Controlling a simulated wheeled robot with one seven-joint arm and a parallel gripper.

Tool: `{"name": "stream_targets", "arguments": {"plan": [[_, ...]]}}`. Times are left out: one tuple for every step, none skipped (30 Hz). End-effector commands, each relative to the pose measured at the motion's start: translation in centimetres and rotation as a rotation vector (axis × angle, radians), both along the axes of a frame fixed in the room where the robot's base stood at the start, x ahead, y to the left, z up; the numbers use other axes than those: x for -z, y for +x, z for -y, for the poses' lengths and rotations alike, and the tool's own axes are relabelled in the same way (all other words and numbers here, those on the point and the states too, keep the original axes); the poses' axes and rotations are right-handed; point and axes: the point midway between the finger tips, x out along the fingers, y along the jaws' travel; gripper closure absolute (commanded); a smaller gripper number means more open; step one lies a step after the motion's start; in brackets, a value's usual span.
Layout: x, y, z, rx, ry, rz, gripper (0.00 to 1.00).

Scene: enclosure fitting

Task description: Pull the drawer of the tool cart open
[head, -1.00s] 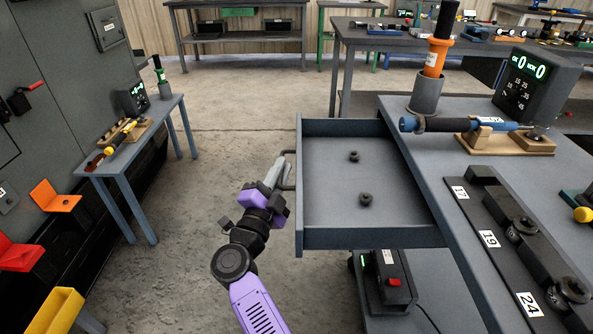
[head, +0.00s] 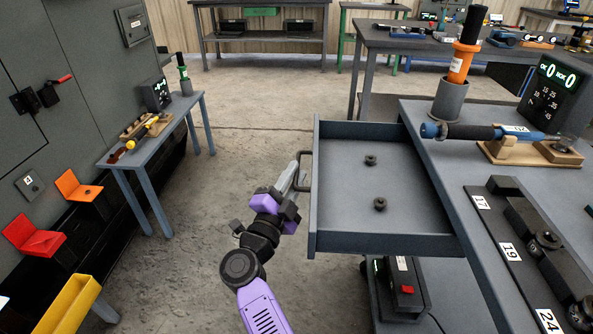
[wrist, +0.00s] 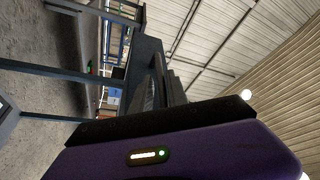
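The tool cart (head: 440,181) stands at the right. Its grey drawer (head: 345,225) sticks out far to the left, open, with its inside floor in plain view. The dark bar handle (head: 305,172) is on the drawer's left front face. My gripper (head: 292,175) is right at this handle, its grey fingers close beside or around the bar. Whether they grip it is too small to tell.
Two small dark round parts (head: 371,160) lie in the drawer. On the cart top are a blue-handled tool on a wooden stand (head: 512,152), an orange tool in a cup (head: 449,101) and a display (head: 550,92). A small side table (head: 175,118) stands left. The floor between is clear.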

Motion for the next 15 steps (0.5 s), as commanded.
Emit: {"name": "stream_targets", "arguments": {"plan": [[0.1, -0.8, -0.3, -0.002, -0.001, -0.002, 0.80], [0.1, -1.3, -0.5, -0.003, -0.001, -0.001, 0.80], [0.3, -2.0, -0.8, -0.004, -0.001, -0.002, 0.80], [0.5, -2.4, -0.9, -0.003, -0.001, -0.003, 0.80], [0.5, -2.9, -1.0, -0.002, -0.001, -0.002, 0.80], [0.7, -3.5, -1.2, -0.004, -0.001, -0.002, 0.80], [0.8, -3.9, -1.4, -0.004, -0.001, -0.002, 0.80], [0.9, -4.3, -1.5, -0.003, -0.001, -0.003, 0.80], [1.0, -4.7, -1.6, -0.002, -0.001, -0.002, 0.80], [1.1, -5.0, -1.8, -0.002, -0.001, -0.002, 0.80], [1.2, -5.3, -1.8, -0.004, -0.001, -0.002, 0.80], [1.3, -5.6, -1.9, -0.002, -0.001, -0.002, 0.80], [1.3, -5.7, -1.9, -0.002, -0.001, -0.002, 0.80], [1.3, -5.8, -2.0, -0.001, -0.001, -0.001, 0.80], [1.4, -5.9, -2.0, -0.001, -0.001, -0.001, 0.80]]}}
